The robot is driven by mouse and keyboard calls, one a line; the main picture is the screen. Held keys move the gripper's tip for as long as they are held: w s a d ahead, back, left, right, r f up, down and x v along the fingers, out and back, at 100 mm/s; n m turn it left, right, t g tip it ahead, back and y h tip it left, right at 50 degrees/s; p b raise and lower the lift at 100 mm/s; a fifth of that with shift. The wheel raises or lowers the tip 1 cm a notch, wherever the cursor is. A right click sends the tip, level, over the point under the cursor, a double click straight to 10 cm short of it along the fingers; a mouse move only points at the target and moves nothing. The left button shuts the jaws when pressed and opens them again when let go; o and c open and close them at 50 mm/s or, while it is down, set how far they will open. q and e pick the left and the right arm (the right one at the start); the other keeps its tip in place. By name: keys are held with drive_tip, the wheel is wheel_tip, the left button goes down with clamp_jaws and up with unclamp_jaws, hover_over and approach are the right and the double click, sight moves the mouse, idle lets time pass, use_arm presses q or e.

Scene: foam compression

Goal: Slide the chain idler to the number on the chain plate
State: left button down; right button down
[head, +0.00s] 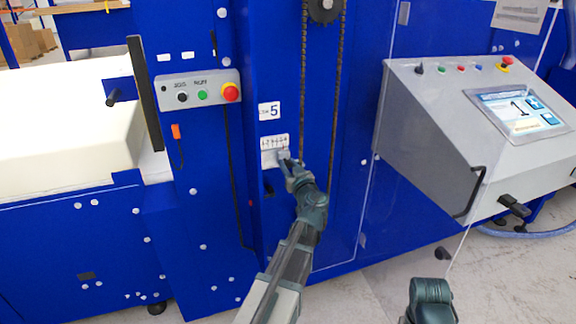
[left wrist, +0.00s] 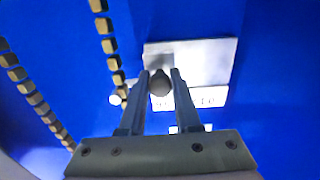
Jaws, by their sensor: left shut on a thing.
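My left gripper (head: 284,160) is at the lower edge of the scale. In the left wrist view its fingers (left wrist: 160,84) are shut around the dark round knob of the chain idler (left wrist: 160,80), in front of a grey metal plate (left wrist: 205,60). The idler's exact scale position is hidden in the head view.
A chain (head: 304,80) hangs from a sprocket (head: 325,9) just right of the scale. A button box (head: 199,93) with a red knob is to the left. A grey console (head: 425,125) with a screen stands at the right.

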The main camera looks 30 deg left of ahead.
use_arm(q)
drive_tip(key=shift+s+a, duration=0.2)
drive_tip(key=shift+s, duration=0.1)
drive_tip(key=c, duration=0.6)
unclamp_jaws()
drive_tip(key=v, duration=1.3)
drive_tip(key=shift+s+d, duration=0.25)
